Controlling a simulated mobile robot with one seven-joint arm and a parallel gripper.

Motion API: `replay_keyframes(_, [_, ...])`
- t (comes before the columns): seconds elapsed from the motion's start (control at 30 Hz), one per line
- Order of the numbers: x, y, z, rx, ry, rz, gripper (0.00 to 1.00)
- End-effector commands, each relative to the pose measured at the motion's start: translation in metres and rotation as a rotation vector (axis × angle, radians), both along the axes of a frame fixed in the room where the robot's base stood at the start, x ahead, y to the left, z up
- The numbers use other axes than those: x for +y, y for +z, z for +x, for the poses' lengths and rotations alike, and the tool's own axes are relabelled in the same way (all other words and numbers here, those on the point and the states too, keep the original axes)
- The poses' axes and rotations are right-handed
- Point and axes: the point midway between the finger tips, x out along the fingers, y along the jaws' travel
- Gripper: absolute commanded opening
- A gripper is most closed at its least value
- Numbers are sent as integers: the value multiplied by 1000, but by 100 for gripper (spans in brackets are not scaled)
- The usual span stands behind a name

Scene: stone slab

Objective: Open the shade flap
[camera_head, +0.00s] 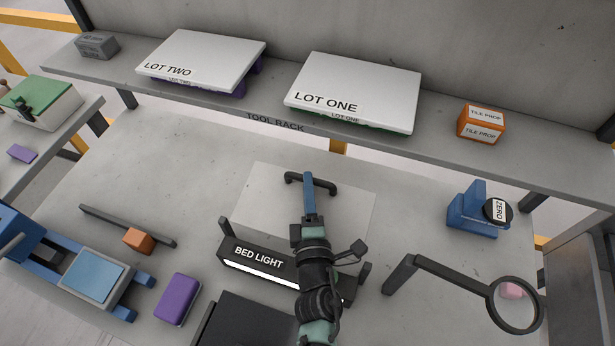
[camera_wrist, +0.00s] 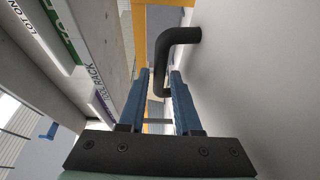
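The shade flap is probably the pale flat panel (camera_head: 352,211) behind the bed light (camera_head: 258,256) in the head view. Its dark bar handle (camera_head: 327,186) is near the panel's far edge. In the wrist view the bent handle (camera_wrist: 182,37) stands out from a pale surface (camera_wrist: 262,75) at the right. My gripper (camera_head: 309,180) reaches over the panel to the handle, its blue fingers apart. In the wrist view part of the handle shows at the gap between the fingertips (camera_wrist: 160,74). I cannot tell whether the fingers touch it. My arm hides part of the panel and light.
The tool rack shelf (camera_head: 225,109) crosses behind, bearing the LOT TWO board (camera_head: 205,55) and LOT ONE board (camera_head: 355,85). A magnifier (camera_head: 516,305) and blue stand (camera_head: 472,215) are at right. A purple block (camera_head: 177,299) and orange block (camera_head: 139,240) lie left.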

Motion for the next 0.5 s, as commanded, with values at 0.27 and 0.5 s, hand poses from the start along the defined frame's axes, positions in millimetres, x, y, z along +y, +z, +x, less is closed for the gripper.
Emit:
replay_keyframes(0.27, [2,-1,23,0,-1,1,32])
replay_keyframes(0.5, [2,-1,24,1,-1,1,32])
